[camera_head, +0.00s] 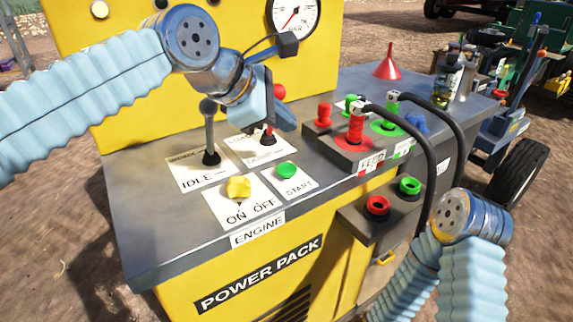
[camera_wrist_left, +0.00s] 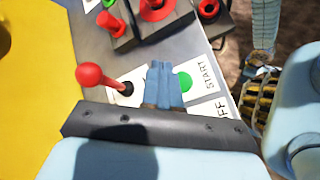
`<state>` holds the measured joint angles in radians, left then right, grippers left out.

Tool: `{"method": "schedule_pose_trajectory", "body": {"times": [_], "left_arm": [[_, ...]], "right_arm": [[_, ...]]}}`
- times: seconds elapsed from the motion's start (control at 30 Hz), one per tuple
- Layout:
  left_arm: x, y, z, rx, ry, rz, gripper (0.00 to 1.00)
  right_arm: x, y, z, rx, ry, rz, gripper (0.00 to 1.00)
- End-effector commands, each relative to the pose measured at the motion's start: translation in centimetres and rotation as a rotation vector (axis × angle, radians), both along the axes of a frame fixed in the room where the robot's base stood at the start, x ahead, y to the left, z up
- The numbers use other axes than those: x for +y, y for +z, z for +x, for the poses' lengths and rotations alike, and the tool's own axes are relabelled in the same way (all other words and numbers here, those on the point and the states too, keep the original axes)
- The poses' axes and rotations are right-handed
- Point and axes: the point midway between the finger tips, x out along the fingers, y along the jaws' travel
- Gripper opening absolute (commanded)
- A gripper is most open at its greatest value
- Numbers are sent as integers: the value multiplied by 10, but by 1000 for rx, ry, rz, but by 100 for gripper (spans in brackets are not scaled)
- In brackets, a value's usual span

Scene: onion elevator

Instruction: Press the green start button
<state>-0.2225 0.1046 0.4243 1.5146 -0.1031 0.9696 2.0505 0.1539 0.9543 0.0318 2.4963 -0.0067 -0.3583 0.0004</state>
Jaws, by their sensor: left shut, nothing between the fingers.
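The green start button (camera_head: 286,170) sits on a white START plate on the sloped grey panel. It also shows in the left wrist view (camera_wrist_left: 185,81), partly covered by my fingers. My left gripper (camera_head: 282,122) is over the panel, behind and above the button in the head view, near the red-knobbed lever. In the left wrist view its blue fingers (camera_wrist_left: 163,84) are shut together and empty, just beside the button. I cannot tell whether they touch it. My right arm shows at the lower right of the head view, but its fingers do not show.
A red-knobbed lever (camera_wrist_left: 90,75) and a black IDLE lever (camera_head: 209,132) stand close to my left gripper. The yellow ON/OFF knob (camera_head: 238,187) is left of the button. Red and green controls, black hose-like handles and a red funnel (camera_head: 387,62) lie to the right.

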Motion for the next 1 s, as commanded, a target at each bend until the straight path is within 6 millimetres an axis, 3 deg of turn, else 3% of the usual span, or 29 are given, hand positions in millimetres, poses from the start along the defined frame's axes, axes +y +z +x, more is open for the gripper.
{"method": "schedule_pose_trajectory", "body": {"times": [0.03, 0.1, 0.4, 1.0], "left_arm": [[0, -15, 0, 1, 1, 0, 0], [0, -26, 0, 0, 0, 0, 0], [0, -53, 0, -1, 0, 0, 0], [0, -57, 0, -1, 0, 0, 0]], "right_arm": [[0, -15, 0, -1, 0, 0, 43], [-1, -24, 0, 0, -2, -2, 43], [-2, -45, 0, -2, -7, -5, 43], [-2, -47, 0, -2, -9, -6, 43]]}}
